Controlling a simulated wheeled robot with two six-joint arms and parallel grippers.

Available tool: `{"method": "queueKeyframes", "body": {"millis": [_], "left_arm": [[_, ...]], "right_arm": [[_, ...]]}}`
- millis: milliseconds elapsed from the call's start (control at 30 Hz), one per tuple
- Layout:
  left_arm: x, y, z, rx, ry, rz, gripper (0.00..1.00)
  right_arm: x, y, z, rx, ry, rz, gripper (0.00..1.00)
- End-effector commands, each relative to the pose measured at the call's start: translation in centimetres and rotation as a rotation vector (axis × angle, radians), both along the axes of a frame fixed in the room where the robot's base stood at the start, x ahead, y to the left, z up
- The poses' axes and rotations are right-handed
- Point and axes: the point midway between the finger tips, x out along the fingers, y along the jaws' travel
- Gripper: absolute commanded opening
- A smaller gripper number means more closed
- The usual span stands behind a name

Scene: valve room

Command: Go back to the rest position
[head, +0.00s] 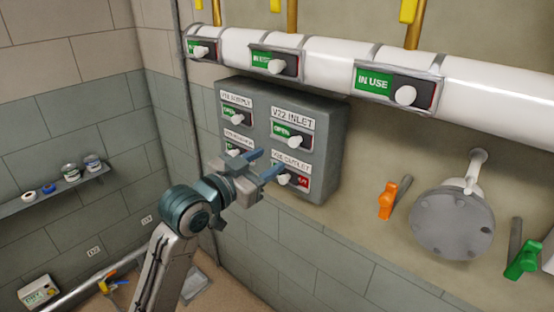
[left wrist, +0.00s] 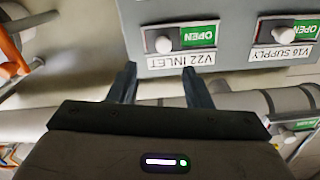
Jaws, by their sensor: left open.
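My left gripper (head: 262,164) is open and empty, its two blue fingers pointing at the lower part of a grey panel box (head: 335,150) on the wall. The fingers partly cover the lower two sliders. My right gripper is out of view.
A white pipe (head: 325,62) with several IN USE sliders runs above the panel. An orange lever (head: 388,200), a round grey flange (head: 452,222) and a green lever (head: 524,262) are at right. A shelf (head: 50,200) with small containers is at left.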

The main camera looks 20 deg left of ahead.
Motion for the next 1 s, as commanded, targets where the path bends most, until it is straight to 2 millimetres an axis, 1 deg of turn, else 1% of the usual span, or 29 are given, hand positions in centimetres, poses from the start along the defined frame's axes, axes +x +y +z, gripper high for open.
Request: {"method": "queueKeyframes", "body": {"millis": [100,233,667,733,767,867,967,1000], "left_arm": [[-0.8,0.3,-0.1,0.002,-0.001,-0.001,0.45],[-1.2,0.3,0.0,0.000,0.000,-0.001,0.45],[-1.1,0.3,0.0,-0.001,0.001,-0.001,0.45],[-0.8,0.5,-0.5,-0.005,0.010,0.005,0.45],[-0.4,0.7,-1.0,-0.007,0.020,0.009,0.45],[1.6,1.7,-4.2,-0.027,0.082,0.044,0.45],[4.3,3.4,-10.1,-0.053,0.179,0.101,0.45],[5.3,4.2,-12.9,-0.062,0.223,0.126,0.45]], "right_arm": [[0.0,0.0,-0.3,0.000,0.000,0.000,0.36],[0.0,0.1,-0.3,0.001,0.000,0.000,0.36],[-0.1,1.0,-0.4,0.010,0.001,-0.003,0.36],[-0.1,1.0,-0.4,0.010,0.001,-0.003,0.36],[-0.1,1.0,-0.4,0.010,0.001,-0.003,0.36],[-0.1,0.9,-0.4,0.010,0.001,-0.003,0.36],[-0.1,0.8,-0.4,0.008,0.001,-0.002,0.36],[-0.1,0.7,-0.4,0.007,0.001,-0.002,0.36]]}}
